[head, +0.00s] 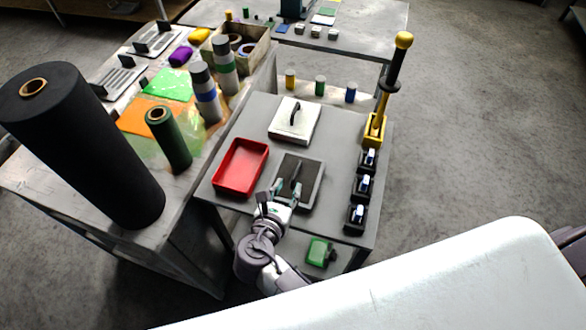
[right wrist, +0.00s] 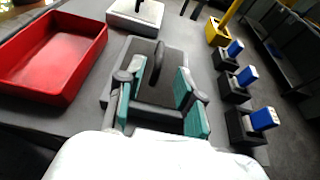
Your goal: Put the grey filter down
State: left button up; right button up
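The grey filter (head: 311,176) is a flat grey square with a darker middle and an upright dark handle. It lies on the grey table, right of the red tray (head: 218,170). It also shows in the right wrist view (right wrist: 133,52), with its handle (right wrist: 159,62) standing up. My right gripper (head: 283,190) is over the filter's near left part. In the right wrist view its teal-padded fingers (right wrist: 156,95) are spread apart, with the handle showing between and beyond them. I see no grip on the handle. The fingers partly hide the filter. My left gripper is not in view.
A white block with a handle (head: 293,122) stands behind the filter. Several black holders with blue-and-white pieces (head: 362,187) line the right edge, near a yellow stand (head: 374,130). A green object (head: 320,252) is below. A cluttered table (head: 60,185) with a black roll (head: 85,150) is left.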

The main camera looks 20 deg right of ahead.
pick_arm(q)
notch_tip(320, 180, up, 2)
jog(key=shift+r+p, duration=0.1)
jog(key=shift+p, duration=0.55)
pick_arm(e)
jog(key=v, duration=0.3)
jog(key=shift+s+a+r, duration=0.15)
jog(key=shift+s+a, duration=0.05)
jog(key=shift+s, duration=0.15)
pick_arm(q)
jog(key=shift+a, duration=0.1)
